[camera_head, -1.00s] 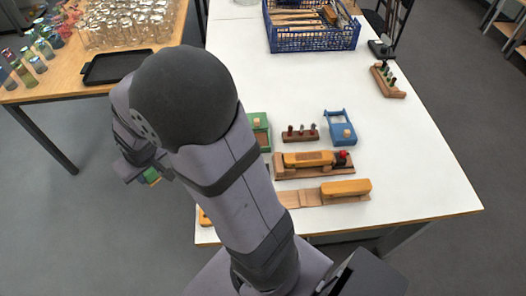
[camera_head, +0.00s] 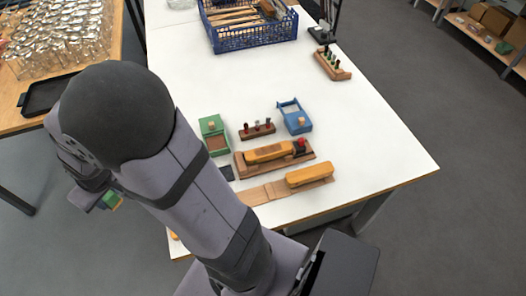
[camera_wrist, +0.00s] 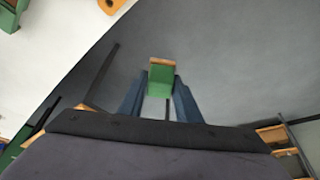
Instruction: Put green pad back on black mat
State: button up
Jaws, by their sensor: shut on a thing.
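The green pad (camera_wrist: 160,82), a small green block with a tan wooden edge, is held between the two blue-grey fingers of my gripper (camera_wrist: 160,92) in the wrist view. In the head view the pad (camera_head: 111,200) shows only in part at the far left, beside my arm, over the grey floor and off the white table. The fingers are mostly hidden there by my arm. A small black mat (camera_head: 226,173) lies flat on the white table near its front left, right of my arm, below a green box. Nothing is seen on its visible part.
The white table (camera_head: 370,165) holds a green box (camera_head: 213,135), a blue holder (camera_head: 295,117), an orange-handled tool (camera_head: 268,152), an orange block (camera_head: 309,175) and a blue crate (camera_head: 250,30). A wooden table with glassware and a black tray (camera_head: 45,95) stands at left.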

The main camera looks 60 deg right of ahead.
jog(key=s+d+f+m+h, duration=0.1)
jog(key=d+f+m, duration=0.1)
jog(key=d, duration=0.6)
jog(key=s+d+f+m+h, duration=0.1)
jog(key=s+d+f+m, duration=0.1)
jog(key=d, duration=0.6)
jog(key=m+g+h+p, duration=0.1)
jog(key=m, duration=0.4)
send_over(223, 170)
jog(key=s+a, duration=0.1)
jog(key=a, duration=0.1)
notch_tip(223, 170, down, 5)
jog(key=f+b, duration=0.4)
jog(key=f, duration=0.1)
jog(key=shift+s+d+f, duration=0.1)
jog(key=shift+d+f, duration=0.1)
jog(key=shift+f, duration=0.4)
jog(key=shift+f+b, duration=0.15)
jog(key=shift+b, duration=0.15)
jog(key=shift+f+b, duration=0.4)
jog(key=shift+f, duration=1.35)
jog(key=shift+f, duration=0.1)
